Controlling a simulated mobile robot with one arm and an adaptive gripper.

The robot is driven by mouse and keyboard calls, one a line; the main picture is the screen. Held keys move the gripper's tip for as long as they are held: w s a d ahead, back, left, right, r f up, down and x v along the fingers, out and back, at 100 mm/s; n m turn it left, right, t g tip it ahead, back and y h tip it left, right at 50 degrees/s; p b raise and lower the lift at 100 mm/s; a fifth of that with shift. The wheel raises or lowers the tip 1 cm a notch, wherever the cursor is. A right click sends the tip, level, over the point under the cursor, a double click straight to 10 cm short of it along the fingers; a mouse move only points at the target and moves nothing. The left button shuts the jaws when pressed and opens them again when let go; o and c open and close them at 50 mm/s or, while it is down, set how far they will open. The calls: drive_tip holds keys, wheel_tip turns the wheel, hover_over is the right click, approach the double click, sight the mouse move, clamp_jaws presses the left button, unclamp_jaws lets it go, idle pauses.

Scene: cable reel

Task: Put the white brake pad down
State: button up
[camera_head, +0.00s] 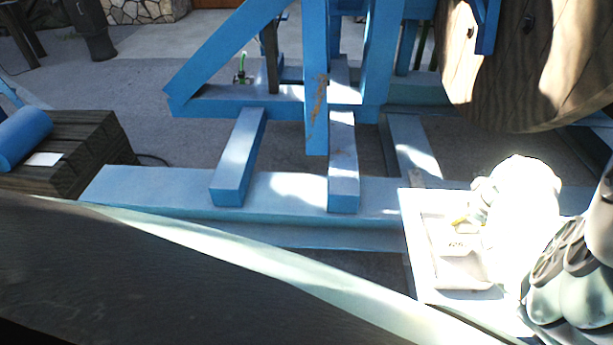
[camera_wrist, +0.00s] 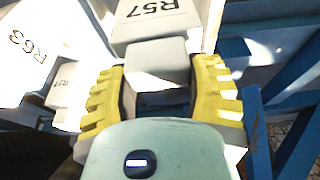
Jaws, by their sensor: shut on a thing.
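My gripper (camera_wrist: 160,78) has yellow ribbed fingers closed on the grey-white block of the white brake pad (camera_wrist: 158,62). The pad's wider part beyond the fingers carries the mark R57. In the camera_head view, my gripper (camera_head: 462,222) is a glare-bright shape at the right, one yellow fingertip showing. It is at a white, tray-like surface (camera_head: 414,245), with a pale block (camera_head: 466,270) that looks like the pad. Glare hides the edges, so I cannot tell whether the pad touches the surface beneath.
A white piece marked R63 (camera_wrist: 30,42) lies left of the held pad. Blue beams (camera_head: 190,195) and a blue frame (camera_head: 345,85) stand beyond, with a wooden reel (camera_head: 535,65) at upper right. A dark wooden block stack (camera_head: 75,150) holds a blue roll (camera_head: 20,138) at left.

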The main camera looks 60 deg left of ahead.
drive_tip(key=shift+w, duration=0.1)
drive_tip(key=o, duration=1.3)
